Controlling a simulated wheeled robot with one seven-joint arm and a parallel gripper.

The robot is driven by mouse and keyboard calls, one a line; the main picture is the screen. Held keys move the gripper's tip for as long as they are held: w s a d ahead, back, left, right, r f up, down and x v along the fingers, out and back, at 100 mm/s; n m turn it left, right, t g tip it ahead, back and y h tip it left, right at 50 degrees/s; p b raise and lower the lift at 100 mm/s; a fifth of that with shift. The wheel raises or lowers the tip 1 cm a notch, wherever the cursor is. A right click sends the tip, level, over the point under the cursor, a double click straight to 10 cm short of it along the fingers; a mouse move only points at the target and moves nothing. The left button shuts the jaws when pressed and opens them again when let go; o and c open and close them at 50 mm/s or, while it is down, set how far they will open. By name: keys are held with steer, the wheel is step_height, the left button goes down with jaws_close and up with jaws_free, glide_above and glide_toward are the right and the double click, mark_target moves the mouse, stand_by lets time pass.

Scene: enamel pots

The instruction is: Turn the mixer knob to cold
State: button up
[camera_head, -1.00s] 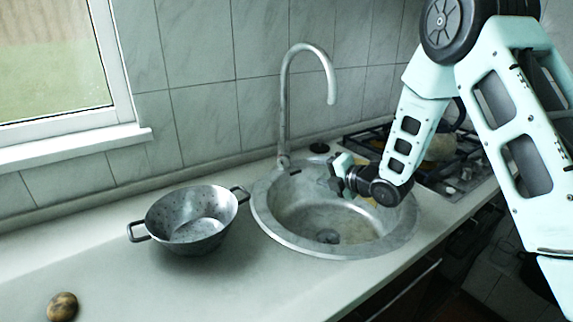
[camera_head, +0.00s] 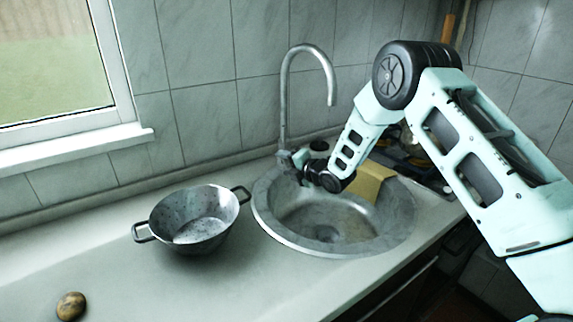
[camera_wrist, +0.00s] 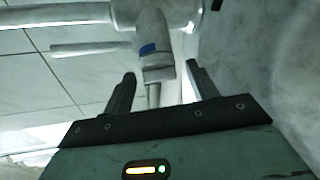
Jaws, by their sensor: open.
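The tall curved steel mixer tap (camera_head: 284,100) stands behind the round sink. Its knob is mostly hidden by my gripper in the head view. In the wrist view a pale cylindrical knob (camera_wrist: 154,50) with a blue mark comes down from a pale horizontal tap body. My gripper (camera_wrist: 161,70) is open, with one dark finger on each side of the knob's lower end. Contact with the knob cannot be made out. In the head view my gripper (camera_head: 297,160) is at the tap's base, above the sink's back left rim.
The round sink (camera_head: 268,213) lies below my arm. A steel colander (camera_head: 195,240) stands left of it, and a potato (camera_head: 71,306) lies at front left. A yellow item (camera_head: 372,180) is at the sink's right rim. The tiled wall (camera_head: 205,110) is close behind the tap.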

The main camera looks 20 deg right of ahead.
steer(key=shift+c, duration=0.4)
steer(key=c, duration=0.9)
steer(key=shift+f+b, duration=0.2)
steer(key=shift+b, duration=0.4)
steer(key=m+t+b, duration=0.2)
steer(key=b, duration=0.5)
steer(key=f+m+t+y+b, duration=0.1)
steer(key=m+t+b, duration=0.1)
steer(key=b, duration=0.5)
steer(key=m+t+y+b, duration=0.1)
steer(key=m+t+b, duration=0.1)
steer(key=b, duration=0.4)
steer(key=shift+f+m+b, duration=0.25)
steer(key=shift+m+b, duration=0.15)
steer(key=shift+m, duration=0.2)
steer(key=m+t+b, duration=0.1)
steer(key=b, duration=0.1)
steer(key=m+t+b, duration=0.1)
steer(key=m+b, duration=0.1)
steer(key=shift+r, duration=0.35)
